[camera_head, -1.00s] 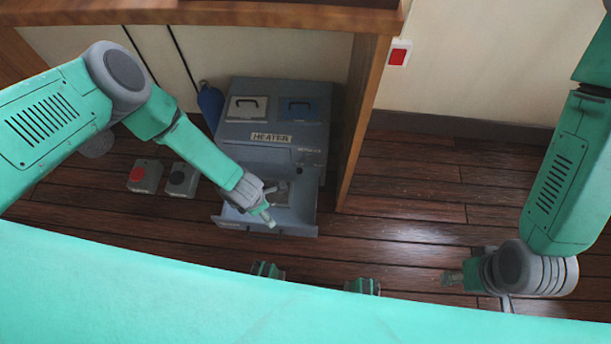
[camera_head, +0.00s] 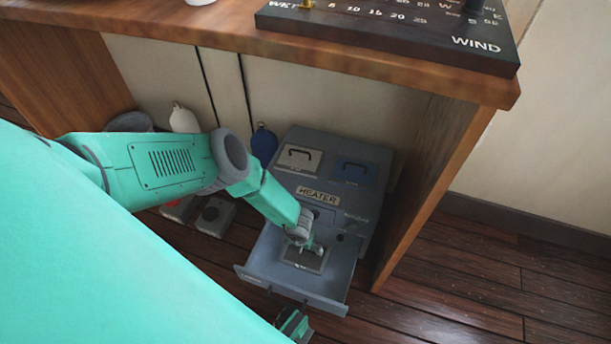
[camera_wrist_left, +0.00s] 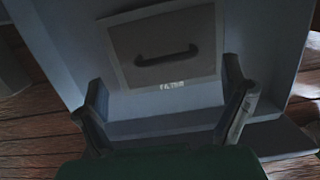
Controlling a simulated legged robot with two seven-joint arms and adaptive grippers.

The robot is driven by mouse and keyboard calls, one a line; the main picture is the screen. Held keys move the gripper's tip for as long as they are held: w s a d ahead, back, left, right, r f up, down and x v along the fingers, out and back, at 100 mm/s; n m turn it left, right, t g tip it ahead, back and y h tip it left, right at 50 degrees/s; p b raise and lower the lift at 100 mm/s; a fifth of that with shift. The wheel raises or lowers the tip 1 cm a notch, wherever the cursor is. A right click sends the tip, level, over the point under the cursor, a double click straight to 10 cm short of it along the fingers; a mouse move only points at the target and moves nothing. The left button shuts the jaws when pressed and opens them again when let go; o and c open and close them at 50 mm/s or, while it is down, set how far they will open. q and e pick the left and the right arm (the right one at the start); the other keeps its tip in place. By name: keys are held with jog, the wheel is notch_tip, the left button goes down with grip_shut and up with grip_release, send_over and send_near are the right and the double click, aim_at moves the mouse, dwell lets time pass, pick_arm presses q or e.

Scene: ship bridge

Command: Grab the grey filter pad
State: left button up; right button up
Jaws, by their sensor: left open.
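The grey filter pad (camera_head: 305,257) lies flat in the open drawer (camera_head: 262,264) of the blue-grey heater unit. In the left wrist view the pad (camera_wrist_left: 188,72) shows a dark handle (camera_wrist_left: 166,58) and a small white label along its near edge. My left gripper (camera_head: 306,249) is over the drawer, right above the pad in the head view. Its fingers (camera_wrist_left: 168,108) are open in the left wrist view, apart on either side below the pad's near edge, with nothing between them.
The heater body (camera_head: 335,180) stands under a wooden desk (camera_head: 250,30), with the desk's side panel (camera_head: 432,190) close on its right. Boxes with a red and a black button (camera_head: 212,216) sit on the floor to the left. Bare floor lies at the right.

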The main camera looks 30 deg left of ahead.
aim_at(305, 252)
pick_arm(q)
jog(key=shift+f, duration=0.25)
jog(key=shift+f+b, duration=0.25)
jog(key=shift+b, duration=0.05)
jog(key=f+b, duration=0.3)
jog(key=shift+w+d+f+b, duration=0.35)
jog(key=shift+w+f+b, duration=0.05)
jog(key=shift+a+f, duration=0.1)
jog(key=shift+f, duration=0.2)
jog(key=shift+a, duration=0.1)
jog(key=shift+r, duration=0.1)
jog(key=c, duration=1.4)
